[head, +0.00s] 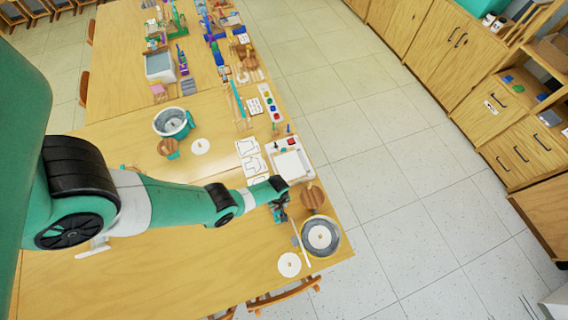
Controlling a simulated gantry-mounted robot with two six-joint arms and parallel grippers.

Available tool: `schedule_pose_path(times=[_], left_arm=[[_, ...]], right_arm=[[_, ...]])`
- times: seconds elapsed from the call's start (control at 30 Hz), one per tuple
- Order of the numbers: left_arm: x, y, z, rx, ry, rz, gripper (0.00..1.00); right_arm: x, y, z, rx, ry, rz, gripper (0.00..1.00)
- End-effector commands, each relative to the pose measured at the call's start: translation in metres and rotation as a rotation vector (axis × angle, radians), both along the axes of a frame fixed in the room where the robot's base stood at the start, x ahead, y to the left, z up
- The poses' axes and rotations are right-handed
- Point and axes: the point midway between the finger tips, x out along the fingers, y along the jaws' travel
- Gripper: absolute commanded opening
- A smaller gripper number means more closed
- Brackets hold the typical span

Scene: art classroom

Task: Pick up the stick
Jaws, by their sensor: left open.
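A thin pale stick (302,250) lies near the front right corner of the wooden table (190,275), beside a round grey disc. My left gripper (283,214) is open and sits close over the far end of the stick. At this size I cannot tell whether its fingers are around the stick or only above it. The gripper hides part of what is below it. My right gripper is not in view.
A white device (289,163) stands behind. A grey bucket (173,123) stands farther left. A chair (284,297) is at the front edge.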

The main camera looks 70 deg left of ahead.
Motion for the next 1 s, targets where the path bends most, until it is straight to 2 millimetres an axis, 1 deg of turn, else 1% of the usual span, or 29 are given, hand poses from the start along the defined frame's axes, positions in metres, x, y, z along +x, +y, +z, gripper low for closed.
schedule_pose_path(times=[0.03, 0.13, 0.2, 0.37, 0.43, 0.57, 0.63, 0.73, 0.8, 1.0], left_arm=[[-0.001, 0.0, -0.022, 0.0, 0.001, 0.001, 0.52], [0.0, 0.0, -0.04, 0.0, 0.0, -0.001, 0.52], [0.0, 0.0, -0.045, 0.0, 0.0, -0.001, 0.52], [0.001, 0.0, -0.044, 0.0, -0.001, -0.001, 0.52], [0.0, 0.0, -0.048, 0.0, 0.0, -0.001, 0.52], [0.0, -0.001, -0.069, 0.0, 0.0, -0.002, 0.52], [-0.001, -0.002, -0.082, 0.0, 0.0, -0.003, 0.52], [0.0, -0.001, -0.095, 0.0, -0.001, -0.002, 0.52], [0.0, -0.001, -0.097, 0.0, -0.001, -0.002, 0.52], [0.0, -0.001, -0.094, 0.0, -0.001, -0.002, 0.52]], right_arm=[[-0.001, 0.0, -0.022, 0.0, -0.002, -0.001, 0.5], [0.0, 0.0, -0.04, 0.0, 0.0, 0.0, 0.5], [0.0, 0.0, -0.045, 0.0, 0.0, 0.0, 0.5], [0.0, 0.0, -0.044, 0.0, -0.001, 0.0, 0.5], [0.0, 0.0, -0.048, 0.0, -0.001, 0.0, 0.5], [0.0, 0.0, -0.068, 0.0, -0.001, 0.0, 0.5], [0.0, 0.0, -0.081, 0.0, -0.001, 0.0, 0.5], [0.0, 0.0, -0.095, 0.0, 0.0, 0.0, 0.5], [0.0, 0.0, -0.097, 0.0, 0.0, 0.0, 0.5], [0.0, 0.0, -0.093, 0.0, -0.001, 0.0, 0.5]])
